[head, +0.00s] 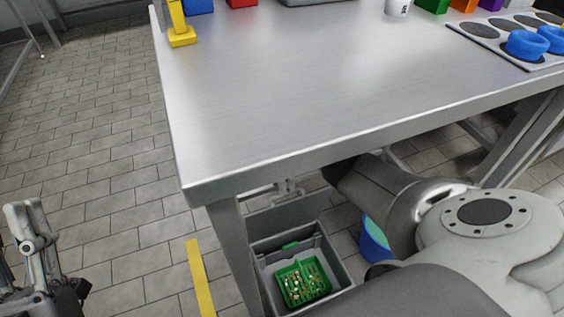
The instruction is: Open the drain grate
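A grey square-rimmed box (343,268) is on the floor below the table's front edge. It is open at the top, and a green slotted basket (303,283) with small bits in it shows inside. A flat grey panel (283,216) stands tilted up along the box's back side; it looks like the raised grate, but I cannot be sure. My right gripper (289,188) is under the table at the panel's top edge, small and partly hidden; contact and finger state are unclear. My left gripper (38,245) is at the lower left, apart from the box, with unclear fingers.
A steel table (330,90) fills the middle, its front leg just left of the box. A blue bucket (374,240) stands right of the box, partly behind my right arm. A yellow floor strip (200,278) lies left of the leg. The tiled floor at left is clear.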

